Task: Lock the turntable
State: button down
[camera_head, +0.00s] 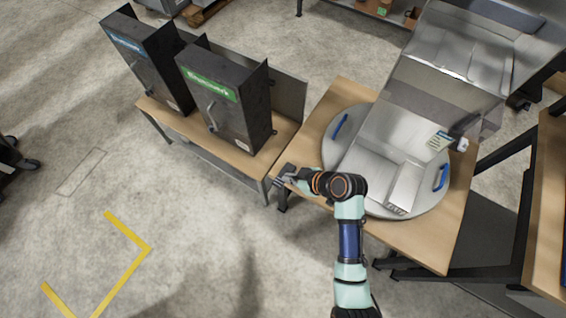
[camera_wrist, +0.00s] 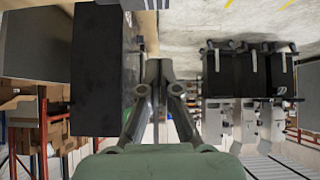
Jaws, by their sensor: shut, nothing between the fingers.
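The turntable (camera_head: 433,211) is a round grey metal disc on a wooden table. A large metal dispenser with a chute (camera_head: 385,140) stands on it. Two blue handles sit on the disc, one at the upper left (camera_head: 341,127) and one at the right (camera_head: 441,177). My gripper (camera_head: 280,180) is at the table's left edge, left of the disc and apart from both handles. In the wrist view my gripper (camera_wrist: 160,65) has its fingers together with nothing held. I cannot make out a lock on the turntable, and the wrist view does not show the disc.
Two dark dispensers, one with a blue label (camera_head: 145,60) and one with a green label (camera_head: 225,95), stand on a wooden bench (camera_head: 205,129) at the left. The table's front right corner (camera_head: 440,250) is bare. The floor at the lower left is clear, with yellow markings (camera_head: 130,250).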

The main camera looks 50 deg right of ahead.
jog(key=p+v, duration=0.1)
jog(key=v, duration=0.4)
jog(key=shift+s+r, duration=0.1)
dwell(0.4)
jog(key=w+a+r+h, duration=0.1)
jog(key=w+a+r, duration=0.7)
jog(key=a+r, duration=0.3)
jog(key=a+r+m+t, duration=0.1)
jog(key=a+r+t, duration=0.2)
jog(key=a+r, duration=1)
notch_tip(320, 180, up, 33)
jog(key=a+m+p, duration=0.1)
jog(key=a+p, duration=0.1)
jog(key=p, duration=3.2)
jog(key=shift+s+a+r+t, duration=0.25)
jog(key=shift+a+t, duration=0.15)
